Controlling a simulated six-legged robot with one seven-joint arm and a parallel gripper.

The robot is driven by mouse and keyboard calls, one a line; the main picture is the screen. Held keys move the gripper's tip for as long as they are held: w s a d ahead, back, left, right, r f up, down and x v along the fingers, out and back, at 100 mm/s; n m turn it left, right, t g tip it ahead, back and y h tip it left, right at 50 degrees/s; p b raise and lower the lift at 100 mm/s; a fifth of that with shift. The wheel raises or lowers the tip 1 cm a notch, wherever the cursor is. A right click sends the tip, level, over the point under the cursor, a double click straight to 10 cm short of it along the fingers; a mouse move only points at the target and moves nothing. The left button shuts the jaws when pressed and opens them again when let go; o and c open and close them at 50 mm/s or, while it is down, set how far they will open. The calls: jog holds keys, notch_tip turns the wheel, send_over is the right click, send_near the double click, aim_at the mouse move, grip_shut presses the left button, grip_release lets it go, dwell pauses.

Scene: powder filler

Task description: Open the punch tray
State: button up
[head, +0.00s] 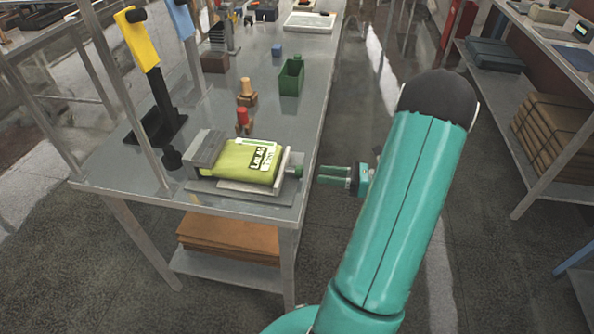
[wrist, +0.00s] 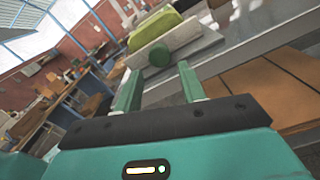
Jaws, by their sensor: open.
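A yellow-green labelled bag (head: 240,160) lies on a low device at the near end of the metal table. The device has a grey block at its left and a pale upright plate (head: 283,168) at its right, which I take to be the punch tray's front. A small dark green knob (head: 298,171) sticks out from that plate. My gripper (head: 319,174) is open and empty, just right of the knob, apart from it. In the wrist view the knob (wrist: 158,54) shows ahead, between the fingertips (wrist: 159,72), with the plate and bag behind it.
The table's right edge (head: 310,150) lies below the knob. A red-topped stamp (head: 242,117), a wooden-handled one (head: 246,88) and a green box (head: 291,77) stand farther back. Brown sheets (head: 230,235) fill the lower shelf. The aisle to the right is free.

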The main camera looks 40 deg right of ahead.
aim_at(299, 171)
jog(key=x, duration=0.8)
jog(key=shift+a, duration=0.15)
jog(key=shift+w, duration=0.1)
grip_shut()
